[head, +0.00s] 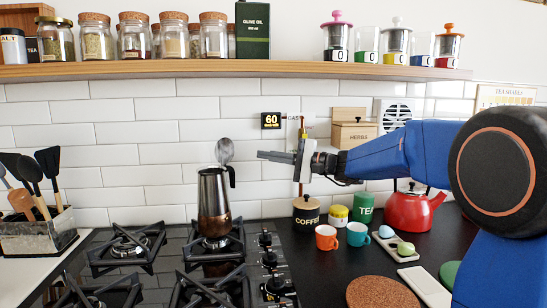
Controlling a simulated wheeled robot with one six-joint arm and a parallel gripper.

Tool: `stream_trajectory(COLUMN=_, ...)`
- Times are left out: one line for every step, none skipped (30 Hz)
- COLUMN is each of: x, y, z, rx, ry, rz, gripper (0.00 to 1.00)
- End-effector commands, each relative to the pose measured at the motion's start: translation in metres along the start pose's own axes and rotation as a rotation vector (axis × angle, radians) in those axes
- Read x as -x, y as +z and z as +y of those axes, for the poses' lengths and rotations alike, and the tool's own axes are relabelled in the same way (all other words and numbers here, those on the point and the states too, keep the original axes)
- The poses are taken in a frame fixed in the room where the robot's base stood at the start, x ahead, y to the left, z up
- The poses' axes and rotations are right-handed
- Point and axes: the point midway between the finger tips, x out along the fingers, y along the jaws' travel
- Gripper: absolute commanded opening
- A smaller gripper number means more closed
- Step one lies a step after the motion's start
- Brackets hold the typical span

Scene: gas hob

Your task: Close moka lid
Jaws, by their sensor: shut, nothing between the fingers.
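The moka pot (214,205) stands upright on a back burner of the gas hob, dark and shiny with a black handle on its right side. Its lid (224,151) stands raised above the pot's top, seen as a grey rounded shape. My gripper (260,155) reaches in from the right with its fingers shut and empty. Its tips point left, at about the lid's height and a little to the right of it in the picture. I see a gap between the tips and the lid; the depth between them is hard to tell.
A coffee canister (306,212), orange cup (326,238), teal cup (357,235), green tea tin (364,208) and red kettle (408,211) stand right of the hob. A utensil holder (38,232) is at the left. A wooden shelf (230,68) with jars runs above.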

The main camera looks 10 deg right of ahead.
Motion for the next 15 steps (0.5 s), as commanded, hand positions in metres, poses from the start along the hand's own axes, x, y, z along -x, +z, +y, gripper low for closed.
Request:
stream_trajectory(x=-0.010, y=0.001, z=0.000, rx=0.000, ry=0.000, rz=-0.004, gripper=0.00)
stream_trajectory(x=-0.015, y=0.001, z=0.000, rx=0.000, ry=0.000, rz=-0.003, gripper=0.00)
stream_trajectory(x=-0.022, y=0.001, z=0.000, rx=0.000, ry=0.000, rz=-0.003, gripper=0.00)
stream_trajectory(x=-0.028, y=0.001, z=0.000, rx=0.000, ry=0.000, rz=-0.003, gripper=0.00)
stream_trajectory(x=-0.033, y=0.001, z=0.000, rx=-0.001, ry=0.000, rz=-0.003, gripper=0.00)
stream_trajectory(x=-0.040, y=0.001, z=0.001, rx=-0.001, ry=0.001, rz=-0.003, gripper=0.00)
stream_trajectory(x=-0.045, y=0.001, z=0.000, rx=0.000, ry=0.000, rz=-0.003, gripper=0.00)
stream_trajectory(x=-0.050, y=0.001, z=0.000, rx=0.000, ry=0.000, rz=-0.003, gripper=0.00)
stream_trajectory(x=-0.057, y=0.001, z=0.000, rx=0.000, ry=0.001, rz=-0.003, gripper=0.00)
stream_trajectory(x=-0.058, y=0.006, z=-0.001, rx=0.001, ry=0.000, rz=-0.002, gripper=0.00)
stream_trajectory(x=-0.058, y=0.011, z=-0.001, rx=0.002, ry=-0.001, rz=-0.002, gripper=0.00)
stream_trajectory(x=-0.059, y=0.017, z=-0.001, rx=0.001, ry=-0.001, rz=-0.002, gripper=0.00)
stream_trajectory(x=-0.060, y=0.020, z=-0.001, rx=0.001, ry=-0.001, rz=-0.002, gripper=0.00)
stream_trajectory(x=-0.061, y=0.024, z=-0.001, rx=0.001, ry=-0.001, rz=-0.002, gripper=0.00)
stream_trajectory(x=-0.062, y=0.028, z=-0.001, rx=0.001, ry=-0.001, rz=-0.001, gripper=0.00)
